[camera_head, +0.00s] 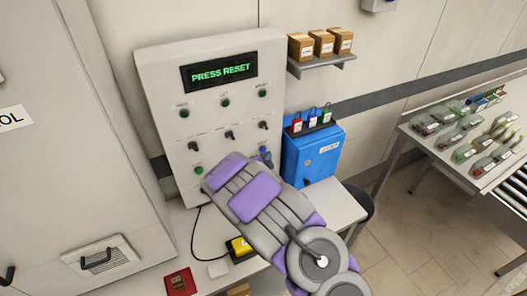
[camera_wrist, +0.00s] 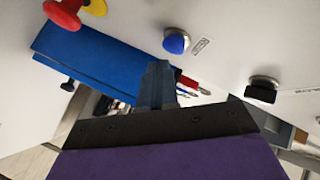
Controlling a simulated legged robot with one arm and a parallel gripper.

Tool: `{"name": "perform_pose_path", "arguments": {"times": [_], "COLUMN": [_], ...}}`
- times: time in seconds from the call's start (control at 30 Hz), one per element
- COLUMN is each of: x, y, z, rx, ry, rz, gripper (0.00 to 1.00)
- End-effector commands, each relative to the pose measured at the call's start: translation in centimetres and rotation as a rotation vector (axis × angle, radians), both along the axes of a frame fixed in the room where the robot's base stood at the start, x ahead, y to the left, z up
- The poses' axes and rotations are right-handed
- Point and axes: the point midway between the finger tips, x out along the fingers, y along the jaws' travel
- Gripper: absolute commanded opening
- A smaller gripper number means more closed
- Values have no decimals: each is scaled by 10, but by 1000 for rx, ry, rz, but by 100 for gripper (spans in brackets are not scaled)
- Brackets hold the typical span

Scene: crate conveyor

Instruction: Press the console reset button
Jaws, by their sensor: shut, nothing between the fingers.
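The pale console panel (camera_head: 215,118) stands upright, and its display (camera_head: 219,72) reads "PRESS RESET" in green. Several green buttons or lamps and dark knobs sit on its face. My arm covers the lower part of the console in the head view. In the wrist view, a blue button (camera_wrist: 176,41) with a small label, too blurred to read, is on the panel.
A blue box (camera_head: 312,158) with small padlocks on top stands right of the console. A shelf (camera_head: 325,66) with cardboard boxes hangs above it. A yellow-and-black device (camera_head: 240,247) and a red item (camera_head: 179,283) lie on the bench. A table (camera_head: 440,155) with tools is at right.

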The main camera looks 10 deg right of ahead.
Motion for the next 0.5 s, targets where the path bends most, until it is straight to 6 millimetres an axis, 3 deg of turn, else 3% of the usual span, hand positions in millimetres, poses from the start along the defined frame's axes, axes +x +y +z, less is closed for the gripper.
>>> {"name": "perform_pose_path", "arguments": {"times": [0.5], "x": [7], "y": [2], "z": [1], "rx": [0], "ry": [0], "rz": [1], "gripper": [0]}}
